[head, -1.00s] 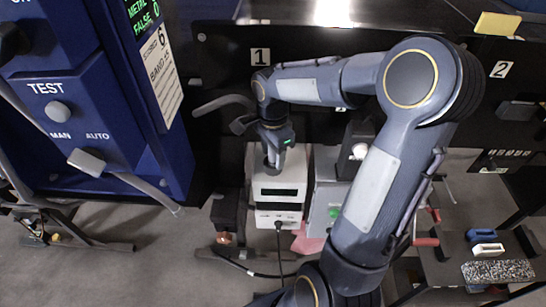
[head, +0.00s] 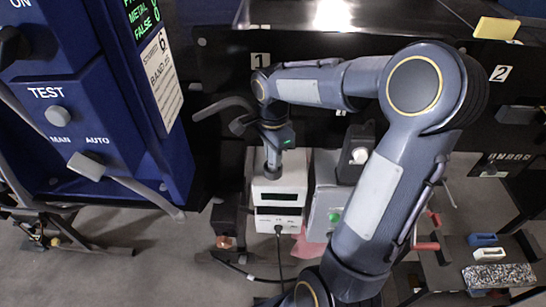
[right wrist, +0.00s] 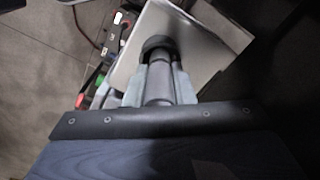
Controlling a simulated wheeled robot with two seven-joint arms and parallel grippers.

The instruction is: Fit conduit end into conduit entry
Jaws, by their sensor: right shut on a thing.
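My right gripper (head: 272,162) points down over the top of the white box in the head view. In the right wrist view its pale jaws (right wrist: 158,92) are shut on a grey cylindrical piece (right wrist: 157,78), which looks like the conduit end. A dark ring-like part (right wrist: 157,46) lies just beyond the jaws, in front of a pale flat surface. A grey bent tube (head: 222,104) shows left of my wrist; I cannot tell whether it joins the held piece. I cannot make out the conduit entry. My left gripper is not in view.
The white box (head: 279,190) with dark display slots stands below the gripper, beside a grey box with a green button (head: 335,215). A blue TEST cabinet (head: 85,110) with a lever fills the left. Blue and white blocks lie at the lower right.

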